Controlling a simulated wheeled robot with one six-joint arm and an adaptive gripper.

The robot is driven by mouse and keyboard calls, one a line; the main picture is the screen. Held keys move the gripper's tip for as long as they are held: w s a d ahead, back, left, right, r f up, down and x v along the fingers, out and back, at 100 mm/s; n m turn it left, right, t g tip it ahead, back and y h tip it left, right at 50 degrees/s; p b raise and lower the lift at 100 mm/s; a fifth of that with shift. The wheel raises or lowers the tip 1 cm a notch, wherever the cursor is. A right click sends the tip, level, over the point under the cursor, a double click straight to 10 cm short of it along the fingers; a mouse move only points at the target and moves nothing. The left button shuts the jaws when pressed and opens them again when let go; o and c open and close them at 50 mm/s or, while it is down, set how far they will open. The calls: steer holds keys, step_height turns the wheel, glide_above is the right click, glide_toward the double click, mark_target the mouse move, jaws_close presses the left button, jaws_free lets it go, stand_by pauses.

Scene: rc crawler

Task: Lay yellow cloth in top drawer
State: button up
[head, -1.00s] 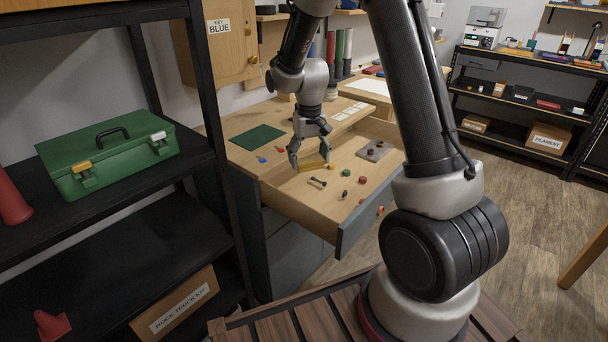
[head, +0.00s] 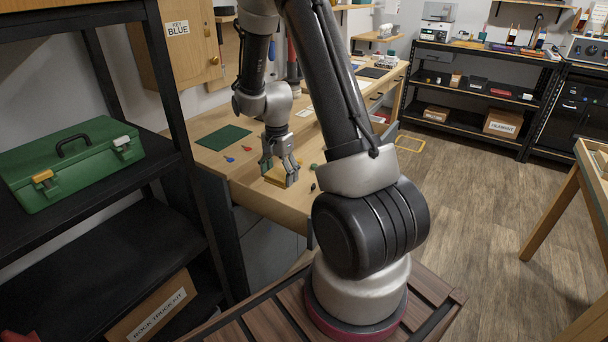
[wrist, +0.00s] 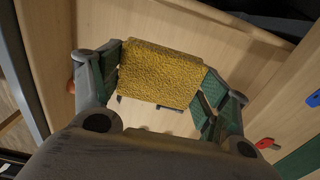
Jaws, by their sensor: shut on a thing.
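My gripper (head: 279,180) is shut on the yellow cloth (wrist: 160,75), which spans between its two fingers as a small, textured, folded-looking pad. A yellow edge of the cloth also shows at the fingers in the head view (head: 273,181). The gripper points down over the open top drawer (head: 258,204), whose pale wooden floor also shows below the cloth in the wrist view (wrist: 95,25). I cannot tell whether the cloth touches the drawer floor. My arm hides the drawer's front and right part in the head view.
A green mat (head: 223,137), a red piece (head: 230,159) and a blue piece (head: 246,148) lie on the desktop behind the drawer. Small loose parts lie in the drawer, partly hidden. A black shelf with a green toolbox (head: 72,160) stands at the left.

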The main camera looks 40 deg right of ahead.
step_height(320, 180, down, 9)
steer(key=shift+r, duration=0.1)
stand_by(0.3)
steer(key=o, duration=0.9)
steer(key=shift+o, duration=0.2)
step_height(320, 180, up, 11)
steer(key=shift+r, duration=0.2)
steer(key=s+a+r+n+t, duration=0.1)
steer(key=s+a+r+n, duration=0.15)
steer(key=r, duration=0.85)
steer(key=s+a+r+n+t, duration=0.1)
steer(key=s+r+n, duration=0.4)
steer(key=s, duration=0.5)
steer(key=s+a+r+n+t, duration=0.1)
steer(key=s+r+n+t, duration=0.1)
steer(key=s+r+n, duration=0.4)
steer(key=s+r, duration=0.3)
steer(key=s, duration=0.2)
steer(key=shift+a, duration=0.4)
steer(key=shift+r+n, duration=0.1)
steer(key=shift+n, duration=0.15)
